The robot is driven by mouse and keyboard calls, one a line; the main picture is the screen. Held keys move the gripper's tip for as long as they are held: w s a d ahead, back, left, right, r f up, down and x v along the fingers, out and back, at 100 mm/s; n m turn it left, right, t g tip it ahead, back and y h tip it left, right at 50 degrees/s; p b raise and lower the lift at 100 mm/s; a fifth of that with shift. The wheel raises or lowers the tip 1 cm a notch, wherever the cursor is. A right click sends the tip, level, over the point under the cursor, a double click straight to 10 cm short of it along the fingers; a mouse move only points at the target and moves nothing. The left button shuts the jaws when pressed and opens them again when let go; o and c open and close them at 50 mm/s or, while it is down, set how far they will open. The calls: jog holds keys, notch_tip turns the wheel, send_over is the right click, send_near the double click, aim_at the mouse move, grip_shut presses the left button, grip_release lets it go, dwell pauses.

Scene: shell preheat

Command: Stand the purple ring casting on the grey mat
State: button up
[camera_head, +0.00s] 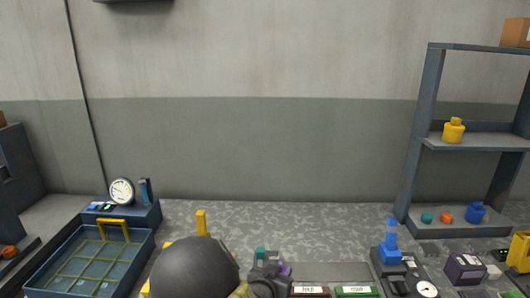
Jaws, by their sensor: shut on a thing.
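A small patch of purple, which looks like the purple ring casting (285,270), shows right beside my gripper (272,272) at the bottom middle. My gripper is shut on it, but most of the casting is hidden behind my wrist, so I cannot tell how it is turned. A flat grey slab that looks like the grey mat (335,272) lies on the bench just right of my gripper, behind the labelled strips. Its bare top shows. I cannot tell whether the casting touches it.
A blue tank with a grid (95,265) and a dial gauge (122,191) stand at left. Red (310,291) and green (356,291) labelled strips lie in front of the slab. A blue device (390,245) and a shelf (470,142) stand at right.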

jog(key=d+f+n+y+p, duration=0.1)
jog(key=d+f, duration=0.2)
jog(key=s+d+f+n+y+p, duration=0.1)
jog(key=d+f+n+y+p, duration=0.1)
jog(key=d+f, duration=0.1)
jog(key=s+d+f+n+y+p, duration=0.1)
jog(key=d+f+y+p, duration=0.1)
jog(key=d+f, duration=0.2)
jog(key=shift+d+t, duration=0.4)
jog(key=shift+d, duration=0.25)
jog(key=shift+s+f+n+p, duration=0.2)
jog(key=shift+f+n+p, duration=0.05)
jog(key=shift+n+p, duration=0.05)
